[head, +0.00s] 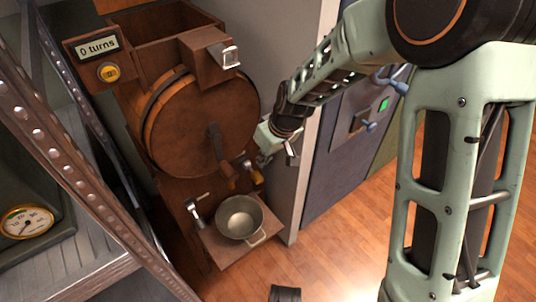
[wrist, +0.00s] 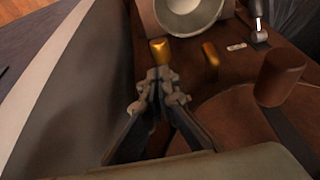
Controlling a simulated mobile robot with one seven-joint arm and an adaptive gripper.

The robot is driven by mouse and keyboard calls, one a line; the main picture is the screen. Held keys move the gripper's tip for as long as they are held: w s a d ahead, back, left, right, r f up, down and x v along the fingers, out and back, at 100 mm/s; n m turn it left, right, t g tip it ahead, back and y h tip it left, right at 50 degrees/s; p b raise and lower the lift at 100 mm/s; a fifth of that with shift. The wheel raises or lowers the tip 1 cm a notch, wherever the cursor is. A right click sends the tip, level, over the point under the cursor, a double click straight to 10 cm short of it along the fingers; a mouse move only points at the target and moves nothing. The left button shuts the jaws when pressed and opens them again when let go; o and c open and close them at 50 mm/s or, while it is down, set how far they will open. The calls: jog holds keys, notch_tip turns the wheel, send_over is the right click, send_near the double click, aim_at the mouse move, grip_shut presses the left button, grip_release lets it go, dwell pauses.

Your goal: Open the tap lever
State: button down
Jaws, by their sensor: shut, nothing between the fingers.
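A wooden drum (head: 195,125) with a crank stands below a wooden hopper. A brass-coloured knob (wrist: 160,50), seemingly the tap lever's end, lies just beyond my fingertips in the wrist view. It also shows low at the drum's right side in the head view (head: 257,177). A second brass-coloured piece (wrist: 210,53) is to its right. My gripper (wrist: 160,82) is shut and empty, with its tips close to the first knob. I cannot tell whether they touch. In the head view the fingers are small and partly hidden.
A metal bowl (head: 239,217) sits on a low wooden platform. A metal fitting (head: 195,213) stands left of it. The crank's wooden grip (wrist: 281,76) is right of my fingers in the wrist view. A metal rack (head: 70,150) stands at left; wood floor (head: 330,240) is open at right.

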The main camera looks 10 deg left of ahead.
jog(key=x, duration=0.1)
jog(key=b+x, duration=0.1)
jog(key=x, duration=0.3)
jog(key=shift+s+d+f, duration=0.1)
jog(key=shift+s+d, duration=0.1)
jog(key=shift+s, duration=0.2)
jog(key=shift+s+d+f+b, duration=0.1)
jog(key=shift+d+f+b, duration=0.05)
jog(key=shift+f+b, duration=0.3)
jog(key=shift+s+d+f+b, duration=0.1)
jog(key=shift+f+b, duration=0.25)
jog(key=shift+f, duration=0.2)
jog(key=shift+s+d+f+b, duration=0.15)
jog(key=shift+f+b, duration=0.25)
jog(key=shift+f, duration=0.1)
jog(key=shift+r, duration=0.1)
jog(key=shift+d+r+p, duration=0.1)
jog(key=shift+r+p, duration=0.35)
jog(key=shift+r, duration=0.05)
jog(key=p, duration=0.5)
send_near(261, 179)
jog(key=s+d+r, duration=0.2)
jog(key=s+d, duration=0.1)
jog(key=d, duration=0.1)
jog(key=shift+d+r, duration=0.3)
jog(key=shift+r, duration=0.1)
